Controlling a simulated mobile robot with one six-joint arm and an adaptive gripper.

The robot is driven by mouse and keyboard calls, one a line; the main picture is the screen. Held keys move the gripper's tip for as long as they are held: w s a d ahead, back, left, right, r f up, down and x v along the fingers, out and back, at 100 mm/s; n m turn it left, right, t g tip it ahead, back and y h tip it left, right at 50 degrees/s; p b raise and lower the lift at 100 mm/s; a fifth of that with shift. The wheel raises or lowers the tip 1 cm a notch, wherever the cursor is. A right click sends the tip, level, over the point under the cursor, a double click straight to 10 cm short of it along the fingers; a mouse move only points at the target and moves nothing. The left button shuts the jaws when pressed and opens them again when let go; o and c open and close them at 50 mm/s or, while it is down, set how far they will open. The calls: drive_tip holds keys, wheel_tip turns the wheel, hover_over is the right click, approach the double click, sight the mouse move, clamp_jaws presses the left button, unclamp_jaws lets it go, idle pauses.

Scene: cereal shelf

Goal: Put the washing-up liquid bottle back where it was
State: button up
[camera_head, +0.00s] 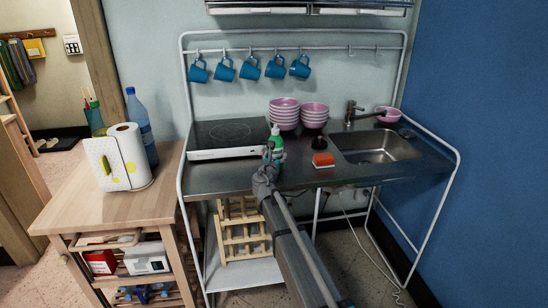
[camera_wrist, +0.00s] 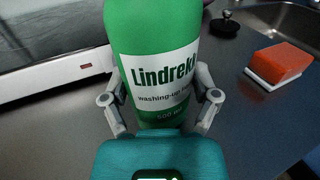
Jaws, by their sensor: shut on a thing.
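The washing-up liquid bottle (camera_head: 275,142) is green with a pale label and stands upright at the front of the metal counter (camera_head: 215,180). In the wrist view the bottle (camera_wrist: 160,55) fills the middle, its label reading "Lindrekt washing-up". My gripper (camera_head: 268,170) reaches in from the front; in the wrist view its fingers (camera_wrist: 161,100) are closed on both sides of the bottle's lower part. I cannot tell whether the bottle's base touches the counter, since my gripper hides it.
An orange sponge (camera_head: 323,160) and a dark sink plug (camera_head: 319,143) lie right of the bottle. The hob (camera_head: 225,152) is to the left, the sink (camera_head: 375,147) to the right. Pink bowls (camera_head: 285,113) stand behind. Blue mugs (camera_head: 249,68) hang above.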

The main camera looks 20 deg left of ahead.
drive_tip(key=shift+f, duration=0.1)
drive_tip(key=o, duration=1.1)
drive_tip(key=s+d, duration=0.2)
drive_tip(key=s, duration=1)
drive_tip(key=shift+w, duration=0.1)
idle(0.3)
